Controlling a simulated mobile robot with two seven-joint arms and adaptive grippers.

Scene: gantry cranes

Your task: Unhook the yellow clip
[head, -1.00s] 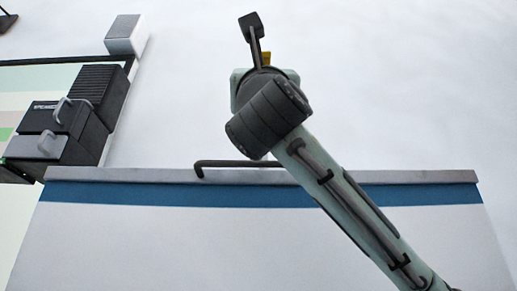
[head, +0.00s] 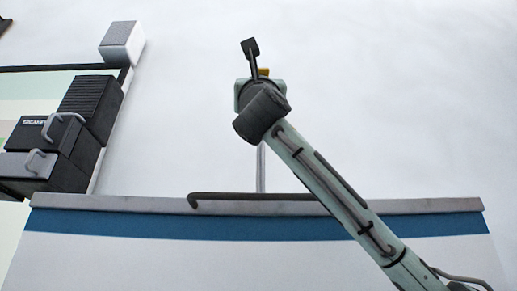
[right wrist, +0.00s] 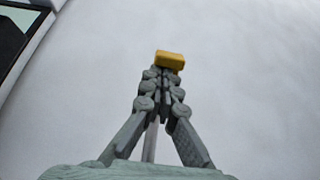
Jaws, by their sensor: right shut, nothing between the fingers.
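The yellow clip (right wrist: 169,61) is a small block just beyond my right fingertips in the right wrist view. In the head view only a bit of yellow (head: 264,72) shows above my right wrist. My right gripper (right wrist: 163,77) is shut and empty, its fingertips together just below the clip in the picture. I cannot tell whether they touch it. In the head view my right wrist hides these fingers. A thin grey upright pole (head: 261,168) stands below my wrist; it also shows between my fingers in the right wrist view (right wrist: 150,140). My left gripper is out of view.
A white counter with a blue stripe (head: 120,222) spans the bottom, with a dark bent bar (head: 240,197) along its top edge. Dark toolboxes (head: 60,145) and a white box (head: 122,42) are at the left. The pale wall around my right arm looks clear.

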